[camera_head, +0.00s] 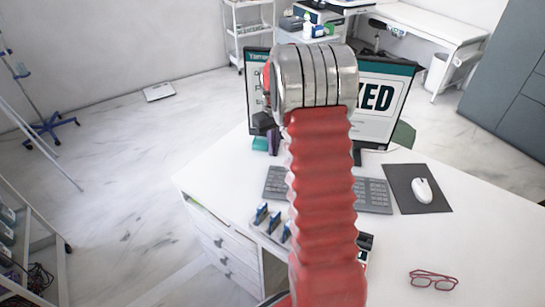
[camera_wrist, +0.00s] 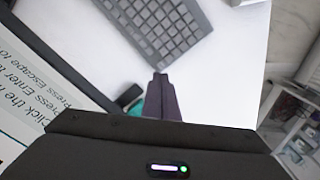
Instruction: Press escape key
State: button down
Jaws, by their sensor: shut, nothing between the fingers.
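The dark grey keyboard (camera_head: 374,197) lies on the white desk in front of the monitor. My arm hides its middle in the head view. In the wrist view one end of the keyboard (camera_wrist: 165,22) fills the top centre; I cannot read which key is escape. My gripper (camera_wrist: 160,77) is shut and empty, its dark fingertips together just beyond the keyboard's nearest corner, apart from the keys in the picture. Their height above the desk is unclear. The monitor (camera_head: 384,97) is partly behind my arm; in the wrist view its screen (camera_wrist: 38,95) shows "Press Escape to".
A white mouse (camera_head: 421,189) sits on a dark mat (camera_head: 401,178) to the right. Red glasses (camera_head: 433,280) lie at the front right of the white desk (camera_head: 470,240). Small blue-topped items (camera_head: 262,214) stand left of my arm. The desk's right side is mostly clear.

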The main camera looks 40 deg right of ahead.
notch_tip(320, 180, up, 6)
dwell(0.4)
jog(key=shift+r, duration=0.1)
dwell(0.6)
jog(key=s+a+r+t, duration=0.1)
jog(key=s+a+r, duration=0.3)
jog(key=s+a, duration=0.5)
jog(key=s+a+r+t, duration=0.2)
jog(key=s+a+r, duration=0.2)
jog(key=s+a, duration=0.5)
jog(key=s+a+r+t, duration=0.2)
jog(key=s+a+r, duration=0.3)
jog(key=s+a, duration=0.4)
jog(key=shift+a+n, duration=0.3)
jog(key=shift+a, duration=0.1)
